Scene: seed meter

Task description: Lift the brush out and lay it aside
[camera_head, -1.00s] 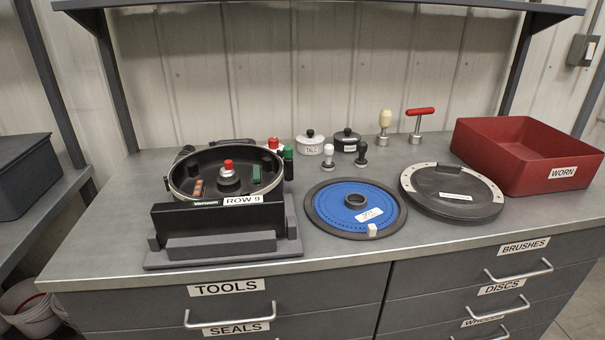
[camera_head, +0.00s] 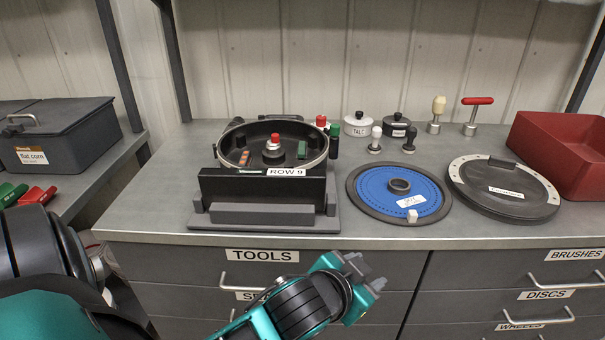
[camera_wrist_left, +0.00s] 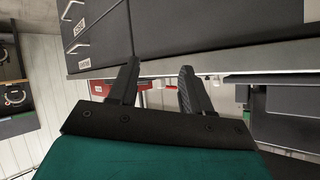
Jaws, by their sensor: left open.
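The round black meter housing (camera_head: 225,150) marked ROW 9 sits on its grey stand (camera_head: 260,217) on the bench. Inside it are a red-topped centre knob (camera_head: 274,142), a small green block (camera_head: 302,150) at the right and a small orange-red piece (camera_head: 244,158) at the left. Which of these is the brush I cannot tell for sure. My left gripper (camera_head: 366,274) is open and empty, in front of the drawers and below the bench edge. Its two fingers stand apart in the left wrist view (camera_wrist_left: 160,66). My right gripper is not in view.
A blue disc (camera_head: 375,188), a dark round cover (camera_head: 500,205) and a red bin (camera_head: 560,150) stand to the right. Small pots and hand tools line the back. A grey lidded box (camera_head: 70,135) is at the left. Little bare bench (camera_head: 345,225) lies between housing and disc.

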